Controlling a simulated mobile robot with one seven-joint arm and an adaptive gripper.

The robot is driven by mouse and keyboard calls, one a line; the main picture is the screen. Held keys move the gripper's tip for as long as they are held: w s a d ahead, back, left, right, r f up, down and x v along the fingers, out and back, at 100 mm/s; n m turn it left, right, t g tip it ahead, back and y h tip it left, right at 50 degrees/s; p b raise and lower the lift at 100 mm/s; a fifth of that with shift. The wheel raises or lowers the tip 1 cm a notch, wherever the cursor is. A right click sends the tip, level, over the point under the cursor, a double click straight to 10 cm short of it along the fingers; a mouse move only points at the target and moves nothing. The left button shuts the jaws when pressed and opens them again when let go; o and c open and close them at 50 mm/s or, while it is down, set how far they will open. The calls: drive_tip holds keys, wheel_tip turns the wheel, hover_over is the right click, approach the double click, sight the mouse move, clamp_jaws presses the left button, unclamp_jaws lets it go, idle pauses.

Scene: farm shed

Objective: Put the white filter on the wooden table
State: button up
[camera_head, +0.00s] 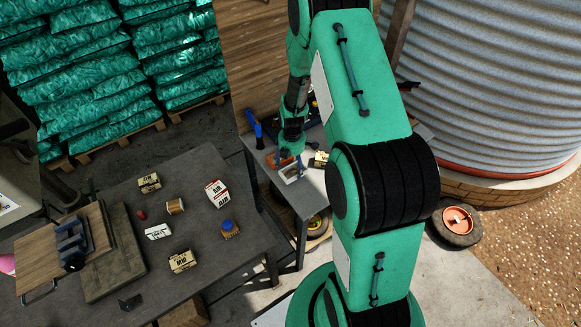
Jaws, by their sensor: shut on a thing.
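My gripper (290,161) is at the end of my green arm, low over the grey bench (309,201) in the middle of the view. It is shut on a small white framed piece, which I take to be the white filter (290,174). An orange piece (275,160) is right beside it, partly hidden by the gripper. I cannot tell whether the white filter touches the bench. The large dark-topped table (215,258) at the left may be the wooden table; its top looks dark grey.
The left table carries a white box with red print (217,194), a white carton (158,231), several tan boxes, a spool (175,206), a blue-capped item (228,228) and wooden boards (113,253). A corrugated tank (490,80) stands at the right.

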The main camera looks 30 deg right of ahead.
sight(290, 166)
drive_tip(key=shift+w+d, duration=0.25)
drive_tip(key=shift+w, duration=0.55)
drive_tip(key=shift+w+d+f, duration=0.1)
drive_tip(key=shift+w, duration=0.15)
drive_tip(key=shift+w+f, duration=0.15)
drive_tip(key=shift+f, duration=1.6)
drive_tip(key=shift+f, duration=0.15)
drive_tip(key=o, duration=1.1)
drive_tip(key=shift+o, duration=0.2)
drive_tip(key=shift+r, duration=0.2)
wheel_tip(290, 166, up, 12)
